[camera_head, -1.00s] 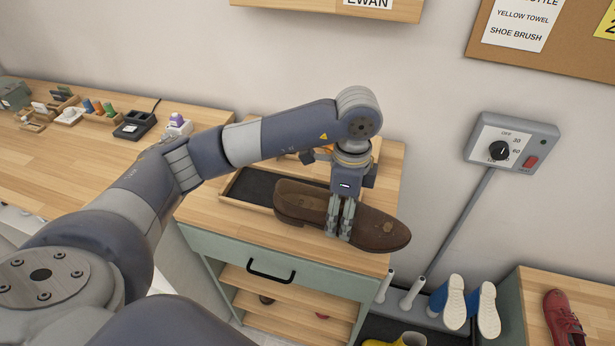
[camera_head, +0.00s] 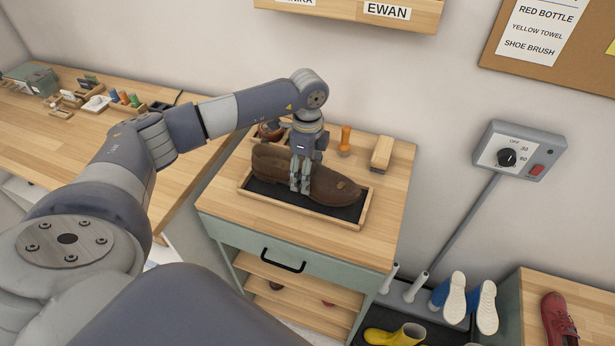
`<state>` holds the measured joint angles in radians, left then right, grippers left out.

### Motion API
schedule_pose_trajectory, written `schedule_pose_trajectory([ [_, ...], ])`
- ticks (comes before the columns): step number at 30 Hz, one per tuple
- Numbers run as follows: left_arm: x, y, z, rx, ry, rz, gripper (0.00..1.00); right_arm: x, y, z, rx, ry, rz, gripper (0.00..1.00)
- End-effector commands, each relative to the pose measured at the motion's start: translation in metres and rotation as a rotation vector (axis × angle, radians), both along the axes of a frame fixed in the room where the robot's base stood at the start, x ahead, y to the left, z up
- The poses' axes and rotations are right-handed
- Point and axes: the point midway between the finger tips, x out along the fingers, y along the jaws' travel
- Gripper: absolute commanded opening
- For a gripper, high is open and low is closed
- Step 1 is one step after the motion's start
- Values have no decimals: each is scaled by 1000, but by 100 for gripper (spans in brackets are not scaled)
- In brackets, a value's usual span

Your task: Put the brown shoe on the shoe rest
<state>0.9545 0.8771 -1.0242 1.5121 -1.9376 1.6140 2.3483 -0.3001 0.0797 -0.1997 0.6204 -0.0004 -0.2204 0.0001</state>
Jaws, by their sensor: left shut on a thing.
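The brown shoe (camera_head: 330,188) is over the black-floored wooden tray on the cabinet top, its toe to the right. My left gripper (camera_head: 300,188) is shut on the shoe near its middle, from above. The tray, likely the shoe rest (camera_head: 258,188), shows its wooden rim and part of its dark floor around the shoe. I cannot tell whether the sole touches the tray floor. My right gripper is not in view.
Behind the tray stand an orange-handled item (camera_head: 345,140) and a wooden brush (camera_head: 382,152). A dark red round thing (camera_head: 270,130) is partly hidden by my arm. The cabinet top (camera_head: 392,205) is clear at the right.

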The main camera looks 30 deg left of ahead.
Motion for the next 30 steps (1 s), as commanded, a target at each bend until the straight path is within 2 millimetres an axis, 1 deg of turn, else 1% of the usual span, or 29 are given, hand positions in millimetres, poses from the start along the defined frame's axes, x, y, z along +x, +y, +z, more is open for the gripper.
schedule_pose_trajectory([
  [1,-3,-4,-8,-3,10,-6,26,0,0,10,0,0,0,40],
  [3,-3,-4,-18,-3,10,-5,26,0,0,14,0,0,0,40],
  [6,-2,-4,-27,-3,7,-5,26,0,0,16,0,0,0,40],
  [13,-2,-4,-30,-3,6,-5,26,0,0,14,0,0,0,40],
  [14,-3,-4,-31,-3,7,-6,74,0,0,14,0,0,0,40],
  [15,-3,-4,-31,-3,7,-6,83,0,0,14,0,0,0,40],
  [16,-2,-4,-31,-3,7,-6,88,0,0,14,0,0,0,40],
  [26,-2,-4,-30,-3,7,-5,88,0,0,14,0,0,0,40],
  [30,-1,-4,-24,-3,3,-5,88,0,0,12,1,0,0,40],
])
